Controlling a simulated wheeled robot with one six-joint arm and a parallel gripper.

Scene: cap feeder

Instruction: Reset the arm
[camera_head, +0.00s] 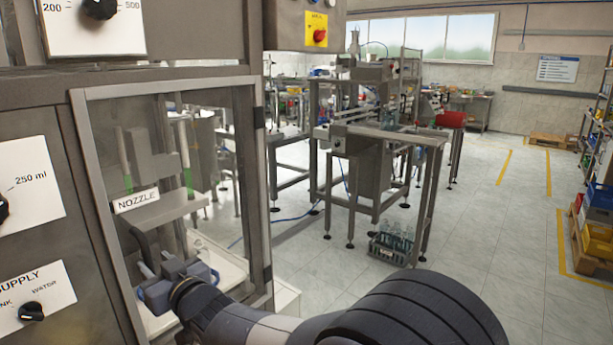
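My gripper (156,263) is at the lower left, at the end of my dark and grey arm that comes in from the bottom right. Its two pale fingertips stand apart, and I see nothing held between them. It overlaps the metal-framed opening (263,190) of the machine, below a shelf with a NOZZLE label (136,196). I cannot tell how deep inside the frame it is. A dark curved piece (142,243) shows close to the fingertips; I cannot tell whether it touches them.
The machine panel (35,120) with several knobs stands close on the left. A metal workstation (385,135) stands beyond, with a crate of bottles (390,250) under it. Shelving with bins (597,190) lines the right. The tiled floor (490,240) between is clear.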

